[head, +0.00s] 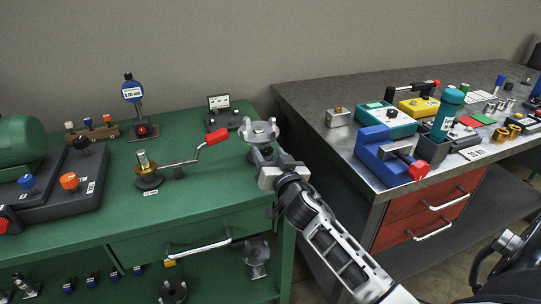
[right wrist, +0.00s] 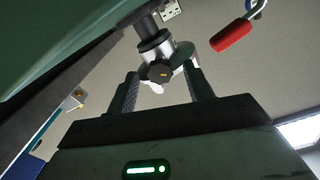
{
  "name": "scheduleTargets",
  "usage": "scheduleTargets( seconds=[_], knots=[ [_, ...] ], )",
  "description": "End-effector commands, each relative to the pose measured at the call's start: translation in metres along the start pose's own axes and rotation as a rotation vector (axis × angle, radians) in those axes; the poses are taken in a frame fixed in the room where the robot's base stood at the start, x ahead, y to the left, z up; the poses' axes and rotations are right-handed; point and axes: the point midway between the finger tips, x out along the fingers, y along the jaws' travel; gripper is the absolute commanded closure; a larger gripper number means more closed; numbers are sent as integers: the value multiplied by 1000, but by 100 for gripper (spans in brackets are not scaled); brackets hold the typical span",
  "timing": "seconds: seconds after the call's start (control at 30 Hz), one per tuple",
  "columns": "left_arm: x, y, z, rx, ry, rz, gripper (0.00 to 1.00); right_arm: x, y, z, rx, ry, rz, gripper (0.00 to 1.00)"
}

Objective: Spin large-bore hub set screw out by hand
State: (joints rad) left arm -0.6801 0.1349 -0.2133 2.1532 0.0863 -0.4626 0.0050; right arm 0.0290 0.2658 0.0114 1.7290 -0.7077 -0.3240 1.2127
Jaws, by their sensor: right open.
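A grey metal flanged hub (head: 258,130) stands at the right end of the green bench, by its front corner. My right gripper (head: 264,160) reaches up from the lower right, just in front of the hub. The right wrist view shows its two fingers (right wrist: 163,84) open, one on each side of the knob, with gaps between. The screw's thread is hidden. My left gripper is not in view.
A crank with a red handle (head: 217,136) lies left of the hub; it also shows in the right wrist view (right wrist: 231,35). A gauge stand (head: 133,95) and a small meter box (head: 222,108) stand behind. The grey workbench (head: 310,95) with a blue vise (head: 385,155) is right.

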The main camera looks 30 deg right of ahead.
Motion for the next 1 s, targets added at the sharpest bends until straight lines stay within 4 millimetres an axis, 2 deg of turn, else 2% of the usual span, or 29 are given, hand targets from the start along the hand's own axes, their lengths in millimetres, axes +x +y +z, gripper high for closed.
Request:
scheduleTargets(
  seconds=[0.13,0.17,0.3,0.33,0.67,1.0],
  knots=[
    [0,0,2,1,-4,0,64,0,0,0,0,0,0,48],
    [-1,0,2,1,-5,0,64,0,0,0,0,0,0,51],
    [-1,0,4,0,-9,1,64,0,0,0,0,0,0,90],
    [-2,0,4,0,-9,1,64,0,0,0,0,0,0,93],
    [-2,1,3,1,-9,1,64,0,0,0,-33,0,0,94],
    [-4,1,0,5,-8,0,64,0,0,-1,-244,1,1,94]
  ],
)
